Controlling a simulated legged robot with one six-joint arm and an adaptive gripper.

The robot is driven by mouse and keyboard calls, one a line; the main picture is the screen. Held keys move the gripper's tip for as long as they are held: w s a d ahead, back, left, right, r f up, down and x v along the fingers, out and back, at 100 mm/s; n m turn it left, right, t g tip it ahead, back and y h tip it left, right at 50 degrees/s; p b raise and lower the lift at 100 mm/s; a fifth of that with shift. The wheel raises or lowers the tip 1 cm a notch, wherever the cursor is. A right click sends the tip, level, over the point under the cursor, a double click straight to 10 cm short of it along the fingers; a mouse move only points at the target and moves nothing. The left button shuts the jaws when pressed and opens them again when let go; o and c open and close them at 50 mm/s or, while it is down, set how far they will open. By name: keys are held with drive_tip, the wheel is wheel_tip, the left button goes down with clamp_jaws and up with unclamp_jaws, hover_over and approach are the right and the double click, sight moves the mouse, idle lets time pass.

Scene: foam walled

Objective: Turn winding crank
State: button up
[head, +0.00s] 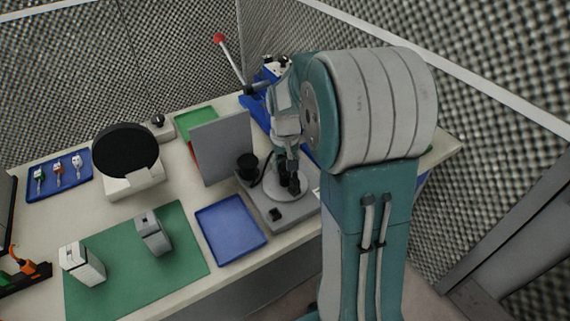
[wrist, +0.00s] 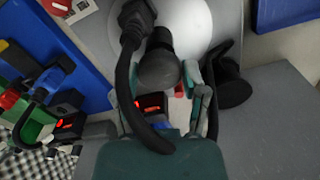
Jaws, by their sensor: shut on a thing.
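The winding device has a grey base (head: 270,212) and a pale round disc (head: 272,192). It stands at the right part of the bench in the head view, and the disc also shows at the top of the wrist view (wrist: 192,20). My gripper (head: 288,184) reaches down over the disc. In the wrist view its fingers (wrist: 160,80) close around a dark rounded knob (wrist: 158,68), which looks like the crank's handle. The crank arm under the knob is mostly hidden. A thick black cable (wrist: 124,75) curves past the knob on the left.
A grey upright panel (head: 222,148) stands left of the device, beside a black cylinder (head: 247,166). A blue tray (head: 230,230) lies in front of the panel. A blue machine with a red-tipped lever (head: 219,38) is behind. A green mat (head: 110,265) carries two grey-white blocks.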

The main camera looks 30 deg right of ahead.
drive_tip(key=shift+w+n, duration=0.15)
drive_tip(key=shift+n, duration=13.85)
drive_tip(key=shift+n, duration=0.7)
drive_tip(key=o, duration=1.1)
